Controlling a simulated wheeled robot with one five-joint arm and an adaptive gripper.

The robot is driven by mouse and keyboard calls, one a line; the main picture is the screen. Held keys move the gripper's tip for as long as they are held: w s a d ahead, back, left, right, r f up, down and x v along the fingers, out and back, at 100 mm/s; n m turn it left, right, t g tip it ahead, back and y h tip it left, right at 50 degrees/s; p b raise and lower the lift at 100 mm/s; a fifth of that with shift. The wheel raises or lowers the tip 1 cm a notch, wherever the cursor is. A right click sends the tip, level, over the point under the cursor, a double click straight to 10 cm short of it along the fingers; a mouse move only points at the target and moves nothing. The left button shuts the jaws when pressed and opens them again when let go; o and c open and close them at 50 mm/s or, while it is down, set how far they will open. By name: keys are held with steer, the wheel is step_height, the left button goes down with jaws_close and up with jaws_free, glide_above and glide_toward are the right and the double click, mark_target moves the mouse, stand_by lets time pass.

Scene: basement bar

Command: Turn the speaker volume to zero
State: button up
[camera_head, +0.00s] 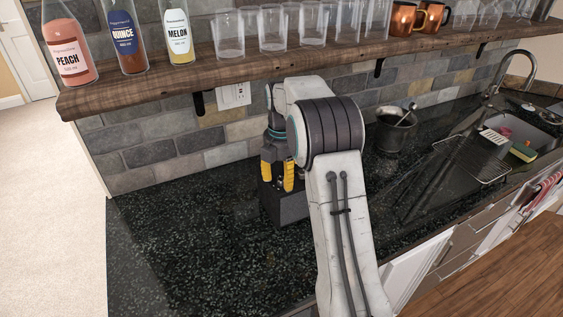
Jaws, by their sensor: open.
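The speaker seems to be the dark box (289,207) on the dark speckled counter, left of the middle. My gripper (277,184), with yellow and black fingers, is open just at the front and top of this box. I cannot tell whether the fingers touch it. My white arm covers the box's right side. I cannot make out the volume knob; it may be hidden behind my gripper fingers or arm.
A wooden shelf (190,66) with bottles, glasses and copper mugs runs close above my arm. A dark ice bucket (394,135) stands to the right of my arm, and a sink with a wire rack (470,160) lies farther right. The counter's left part (180,240) is clear.

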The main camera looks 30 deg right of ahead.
mark_target(281, 180)
step_height(281, 180, up, 11)
steer(key=shift+r, duration=0.2)
stand_by(0.4)
stand_by(0.5)
steer(key=s+a+r+m+t, duration=0.1)
steer(key=s+a+r+m, duration=0.1)
steer(key=s+a+m, duration=0.45)
steer(key=s+a+r+m+t, duration=0.1)
steer(key=s+r+m+t, duration=0.2)
steer(key=s, duration=0.6)
steer(key=s+a+f+m, duration=0.1)
steer(key=s+f+m, duration=0.2)
steer(key=s, duration=0.4)
steer(key=s+a+f+m, duration=0.2)
steer(key=s+f+m, duration=0.2)
steer(key=s, duration=0.3)
steer(key=shift+f+m+t, duration=0.2)
steer(key=shift+m+t, duration=0.2)
steer(key=shift+m, duration=0.45)
